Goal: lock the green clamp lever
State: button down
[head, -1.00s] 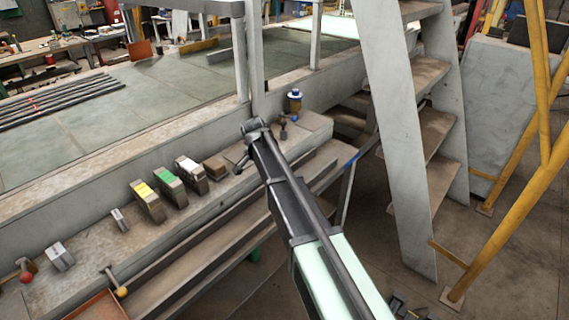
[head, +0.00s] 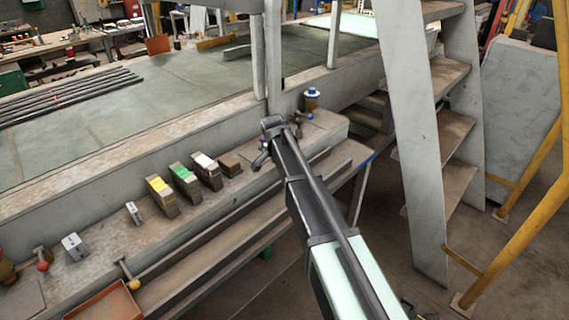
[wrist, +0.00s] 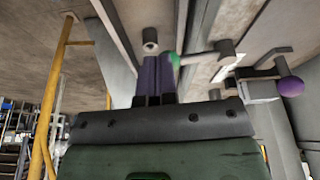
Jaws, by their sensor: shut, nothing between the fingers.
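The green clamp lever shows in the wrist view as a small green knob (wrist: 173,59) at the end of a grey bar that runs right to a round pivot. My gripper (wrist: 154,72) is shut and empty, its fingertips just left of the green knob. Whether they touch it I cannot tell. In the head view the arm reaches the bench's far end, and I cannot make out the green knob or the fingers there.
A lever with a purple knob (wrist: 290,87) is right of the green one. On the bench ledge stand a yellow-topped block (head: 161,195), a green-topped block (head: 184,180) and a white-topped block (head: 206,170). A blue-topped item (head: 312,98) stands beyond my arm. Grey stairs (head: 412,130) rise at right.

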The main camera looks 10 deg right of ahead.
jog(key=p+v, duration=0.9)
jog(key=v, duration=0.1)
jog(key=shift+f, duration=0.1)
jog(key=s+d+n+g+y, duration=0.2)
jog(key=s+n, duration=0.7)
jog(key=s, duration=2)
jog(key=shift+s+d+f+n+y, duration=0.25)
jog(key=shift+s+f+n+y, duration=0.05)
jog(key=shift+s+f+n, duration=0.1)
